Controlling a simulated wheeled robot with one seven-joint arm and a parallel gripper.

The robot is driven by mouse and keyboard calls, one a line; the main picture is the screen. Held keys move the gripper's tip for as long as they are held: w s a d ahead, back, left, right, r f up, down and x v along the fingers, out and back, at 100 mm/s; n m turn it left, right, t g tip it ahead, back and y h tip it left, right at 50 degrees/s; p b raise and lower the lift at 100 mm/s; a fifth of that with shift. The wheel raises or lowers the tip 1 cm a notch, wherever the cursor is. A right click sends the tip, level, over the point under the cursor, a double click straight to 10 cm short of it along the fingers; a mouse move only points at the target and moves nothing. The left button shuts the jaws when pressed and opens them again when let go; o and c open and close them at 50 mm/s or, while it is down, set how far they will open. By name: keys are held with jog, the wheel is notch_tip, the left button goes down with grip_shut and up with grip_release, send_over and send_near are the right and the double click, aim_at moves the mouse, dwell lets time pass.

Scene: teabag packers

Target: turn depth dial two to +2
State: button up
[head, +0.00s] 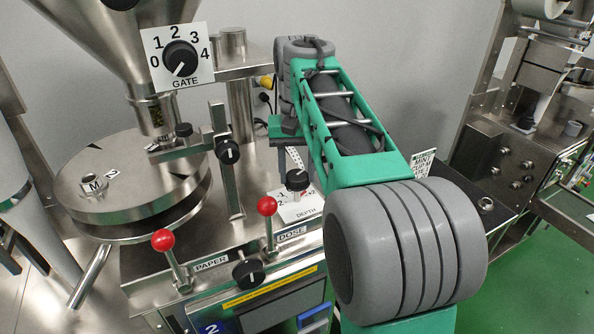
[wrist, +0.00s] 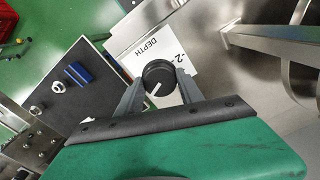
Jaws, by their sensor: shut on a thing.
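The depth dial (head: 297,180) is a black round knob with a white pointer line, standing on a white plate (head: 302,209) marked DEPTH on machine two. My gripper (head: 296,170) reaches down over the knob from behind. In the wrist view the two grey fingers of my gripper (wrist: 158,86) are shut on opposite sides of the dial (wrist: 158,74). Its pointer is toward the lower left there. Some of the scale is hidden by the knob and fingers.
Two red-ball levers, the paper lever (head: 163,240) and the dose lever (head: 267,206), stand left of the dial. A black dose knob (head: 249,274) sits on the front. The gate dial (head: 180,58) and round hopper plate (head: 130,180) are farther left.

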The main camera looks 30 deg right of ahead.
aim_at(296, 175)
jog(key=shift+m, duration=1.2)
jog(key=o, duration=1.4)
notch_tip(296, 175, up, 8)
jog(key=p, duration=0.7)
jog(key=shift+f, duration=0.1)
jog(key=shift+a, duration=0.1)
